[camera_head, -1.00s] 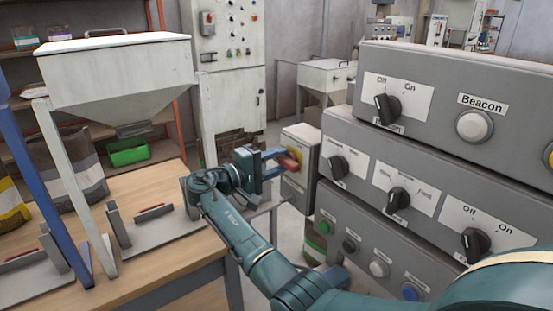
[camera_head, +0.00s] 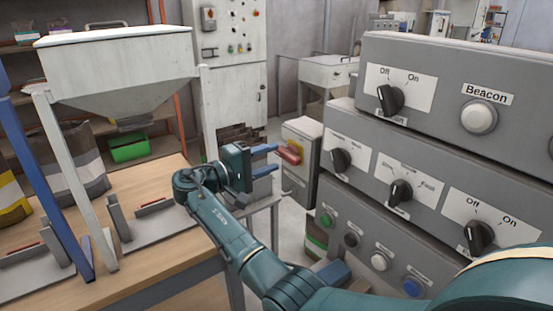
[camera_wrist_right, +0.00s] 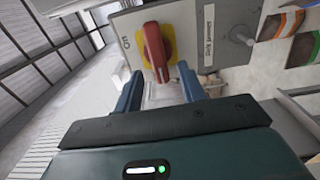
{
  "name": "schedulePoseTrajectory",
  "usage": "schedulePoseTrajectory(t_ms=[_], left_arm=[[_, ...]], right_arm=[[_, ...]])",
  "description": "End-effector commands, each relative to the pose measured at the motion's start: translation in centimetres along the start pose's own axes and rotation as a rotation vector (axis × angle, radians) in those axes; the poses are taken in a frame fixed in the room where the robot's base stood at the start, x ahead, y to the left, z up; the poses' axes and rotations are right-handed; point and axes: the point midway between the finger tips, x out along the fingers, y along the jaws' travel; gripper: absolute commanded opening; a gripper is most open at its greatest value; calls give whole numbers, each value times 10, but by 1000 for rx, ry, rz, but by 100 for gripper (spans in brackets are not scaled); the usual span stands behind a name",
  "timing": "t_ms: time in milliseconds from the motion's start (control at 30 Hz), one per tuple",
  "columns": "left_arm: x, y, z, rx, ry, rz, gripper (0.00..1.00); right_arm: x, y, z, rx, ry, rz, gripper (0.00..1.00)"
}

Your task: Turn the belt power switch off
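The belt power switch is a red handle (camera_head: 289,153) on a yellow plate, mounted on a small grey box (camera_head: 299,186) beyond the work table. In the right wrist view the red handle (camera_wrist_right: 157,50) stands out from its plate, with an "ON" label to its left and a label plate to its right. My right gripper (camera_head: 277,159) is open, its two blue fingers pointing at the handle. In the wrist view the gripper (camera_wrist_right: 161,84) has the handle just ahead, between the finger lines, apart from them. My left gripper is not in view.
A large grey control console (camera_head: 445,150) with black knobs and buttons fills the right. A hopper (camera_head: 118,75) on legs stands at the left over a wooden table (camera_head: 160,250). A tall white cabinet (camera_head: 232,100) is behind.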

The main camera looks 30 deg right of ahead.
Motion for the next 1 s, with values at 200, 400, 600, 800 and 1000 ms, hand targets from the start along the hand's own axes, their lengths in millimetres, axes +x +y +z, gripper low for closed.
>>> schedulePoseTrajectory(t_ms=[200,400,600,800,1000], left_arm=[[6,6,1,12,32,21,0],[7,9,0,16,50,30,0],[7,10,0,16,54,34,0],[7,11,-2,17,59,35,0],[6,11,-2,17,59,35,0]], right_arm=[[-53,-3,-1,1,4,-1,40],[-88,-2,-1,0,2,-1,40],[-102,-1,0,-1,0,0,40],[-103,0,0,-1,0,0,40],[-103,0,0,-1,0,0,40]])
